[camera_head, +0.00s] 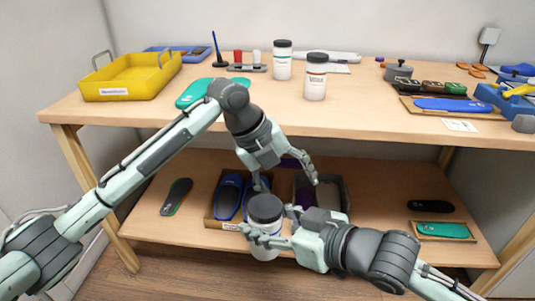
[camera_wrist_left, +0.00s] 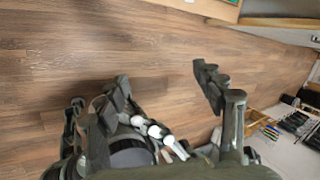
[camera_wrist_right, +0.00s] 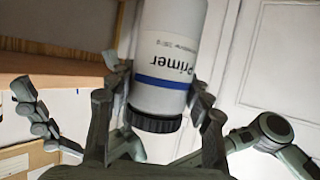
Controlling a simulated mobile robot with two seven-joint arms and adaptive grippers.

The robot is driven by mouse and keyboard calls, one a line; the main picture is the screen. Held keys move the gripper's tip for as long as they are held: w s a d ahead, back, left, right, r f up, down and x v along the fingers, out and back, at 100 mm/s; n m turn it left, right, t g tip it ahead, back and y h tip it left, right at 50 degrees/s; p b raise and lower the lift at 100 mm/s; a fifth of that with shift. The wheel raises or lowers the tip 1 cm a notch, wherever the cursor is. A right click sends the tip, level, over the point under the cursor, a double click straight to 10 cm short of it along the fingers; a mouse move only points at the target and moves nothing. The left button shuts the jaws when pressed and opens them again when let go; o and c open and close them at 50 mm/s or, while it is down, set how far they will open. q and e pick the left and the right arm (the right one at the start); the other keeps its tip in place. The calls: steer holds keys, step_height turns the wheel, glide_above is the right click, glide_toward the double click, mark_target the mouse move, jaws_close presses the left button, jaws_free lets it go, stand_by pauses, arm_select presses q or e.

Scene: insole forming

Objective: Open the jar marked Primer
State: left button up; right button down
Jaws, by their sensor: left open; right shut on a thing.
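The jar marked Primer is white with a blue band and a dark lid. It shows in the right wrist view (camera_wrist_right: 170,55), and in the head view its dark lid (camera_head: 265,208) faces up. My right gripper (camera_head: 268,228) is shut around the jar, holding it in the air in front of the lower shelf. The lid is still on the body. My left gripper (camera_head: 286,180) is open and empty, above and slightly right of the lid in the head view. In the left wrist view its fingers (camera_wrist_left: 165,110) are spread, with a dark round lid (camera_wrist_left: 130,155) low between them.
The table top (camera_head: 380,115) holds two other white jars, one green-banded (camera_head: 282,62) and one red-banded (camera_head: 316,78), and a yellow tray (camera_head: 130,78). The lower shelf (camera_head: 150,222) behind my grippers holds boxes and insoles. The table's front edge is above my left gripper.

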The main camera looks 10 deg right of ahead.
mark_target(267, 204)
arm_select(q)
steer(key=s+a+r+m+y, duration=0.1)
steer(key=s+r+m, duration=0.1)
steer(key=r+m, duration=0.2)
steer(key=s+a+r+m+y, duration=0.2)
steer(key=r+m, duration=0.2)
steer(key=s+a+r+m+y, duration=0.2)
steer(key=r+m, duration=0.2)
steer(key=shift+s+g, duration=0.1)
steer(key=shift+g, duration=0.2)
steer(key=shift+s+a+r+m, duration=0.15)
steer(key=shift+a+r+m, duration=0.1)
steer(key=shift+m, duration=0.15)
steer(key=shift+s+f+y, duration=0.1)
steer(key=shift+y, duration=0.2)
step_height(267, 204, down, 8)
steer(key=shift+r, duration=0.2)
